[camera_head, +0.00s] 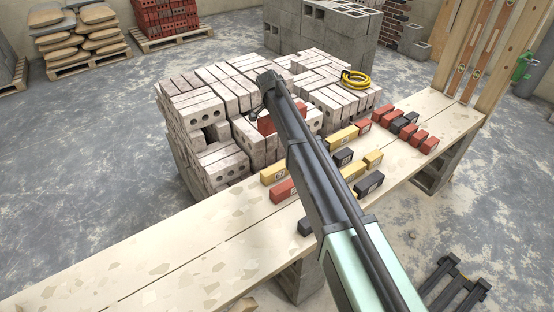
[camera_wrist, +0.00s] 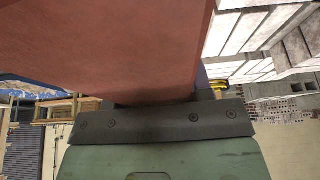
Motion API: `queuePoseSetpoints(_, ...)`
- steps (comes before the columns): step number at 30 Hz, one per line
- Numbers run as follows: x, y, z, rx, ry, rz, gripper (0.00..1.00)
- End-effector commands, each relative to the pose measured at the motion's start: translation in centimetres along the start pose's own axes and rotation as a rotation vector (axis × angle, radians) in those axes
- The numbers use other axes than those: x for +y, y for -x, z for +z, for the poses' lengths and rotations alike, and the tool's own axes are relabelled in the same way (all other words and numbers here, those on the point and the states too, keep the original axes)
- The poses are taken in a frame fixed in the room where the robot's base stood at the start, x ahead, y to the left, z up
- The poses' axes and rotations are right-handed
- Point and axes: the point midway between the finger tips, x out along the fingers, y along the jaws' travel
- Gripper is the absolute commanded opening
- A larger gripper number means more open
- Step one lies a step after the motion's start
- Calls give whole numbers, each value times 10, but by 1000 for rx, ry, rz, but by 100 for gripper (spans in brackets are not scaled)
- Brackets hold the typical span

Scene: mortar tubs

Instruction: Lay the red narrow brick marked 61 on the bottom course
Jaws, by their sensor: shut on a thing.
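A red brick (camera_head: 266,125) is held in my gripper (camera_head: 270,112), in front of the pale brick stack and partly behind my arm in the head view. In the wrist view the red brick (camera_wrist: 110,50) fills the upper left, close to the lens. My gripper is shut on it. No number shows on its visible faces, so I cannot read whether it is 61. I cannot make out a bottom course in either view.
A plank bench (camera_head: 150,262) runs across the front, with several red, yellow and dark bricks on its right half. The pale brick stack (camera_head: 205,85) stands behind it, with a yellow coil (camera_head: 356,80) on top. The bench's left half is clear.

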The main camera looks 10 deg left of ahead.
Motion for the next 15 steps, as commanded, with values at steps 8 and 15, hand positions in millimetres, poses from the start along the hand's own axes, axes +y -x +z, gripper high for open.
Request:
queuePoseSetpoints(8, 0, -26, 10, 0, -11, 0, 0)
queuePoseSetpoints(15, 0, -95, 39, 0, -10, 0, 0)
